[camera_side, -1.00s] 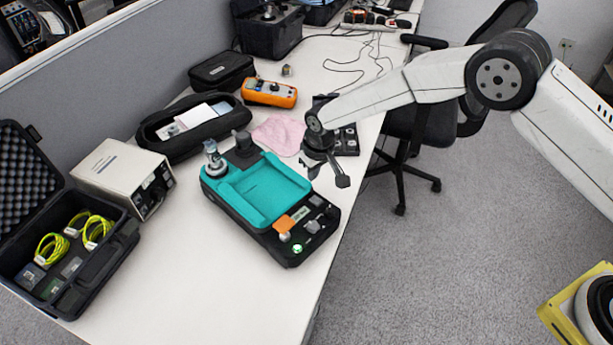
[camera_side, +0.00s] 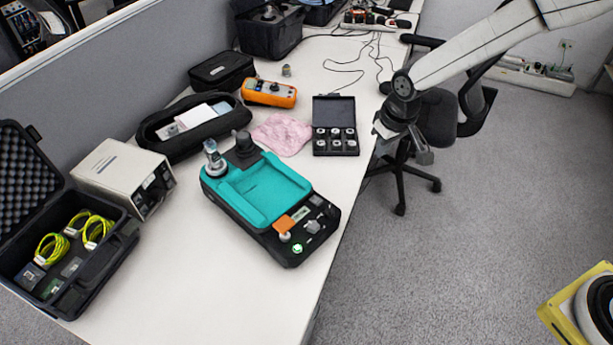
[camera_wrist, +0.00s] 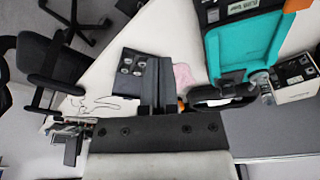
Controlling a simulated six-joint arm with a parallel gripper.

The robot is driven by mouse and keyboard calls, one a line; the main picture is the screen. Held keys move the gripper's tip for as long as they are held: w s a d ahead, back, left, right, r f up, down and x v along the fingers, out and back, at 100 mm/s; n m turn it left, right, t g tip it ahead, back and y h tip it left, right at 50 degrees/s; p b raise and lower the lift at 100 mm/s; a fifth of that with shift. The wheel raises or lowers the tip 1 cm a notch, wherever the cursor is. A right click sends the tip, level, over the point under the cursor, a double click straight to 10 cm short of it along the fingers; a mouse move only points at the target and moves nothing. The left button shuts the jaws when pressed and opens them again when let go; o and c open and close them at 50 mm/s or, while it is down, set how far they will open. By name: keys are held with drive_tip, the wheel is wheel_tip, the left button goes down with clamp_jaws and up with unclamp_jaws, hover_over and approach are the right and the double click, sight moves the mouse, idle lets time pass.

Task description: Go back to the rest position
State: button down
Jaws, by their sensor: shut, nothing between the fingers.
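My gripper (camera_side: 408,150) is off the right edge of the table, in front of the office chair in the side view. It is shut and empty, clear of every object. Its fingers (camera_wrist: 160,85) also show in the wrist view, close together. The calibration unit with the teal cradle (camera_side: 262,190) sits on the table to the left of my gripper, with a small sensor (camera_side: 213,160) upright at its back left corner. The teal cradle is empty. An open black case of small round parts (camera_side: 336,142) lies near the table edge, just left of my gripper.
A pink cloth (camera_side: 281,134), an orange meter (camera_side: 269,93) and a black pouch (camera_side: 190,127) lie at the back. A beige box (camera_side: 124,173) and an open case with yellow cables (camera_side: 70,255) stand left. An office chair (camera_side: 437,115) is behind my gripper.

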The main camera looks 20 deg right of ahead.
drive_tip(key=s+d+r, duration=0.1)
drive_tip(key=s+d, duration=0.2)
drive_tip(key=s, duration=0.3)
drive_tip(key=s+d+r+m, duration=0.1)
drive_tip(key=s+d, duration=0.2)
drive_tip(key=s, duration=0.3)
drive_tip(key=s+d+r, duration=0.2)
drive_tip(key=s+d, duration=0.1)
drive_tip(key=s, duration=0.3)
drive_tip(key=shift+s+d+m, duration=0.3)
drive_tip(key=shift+s+d, duration=0.1)
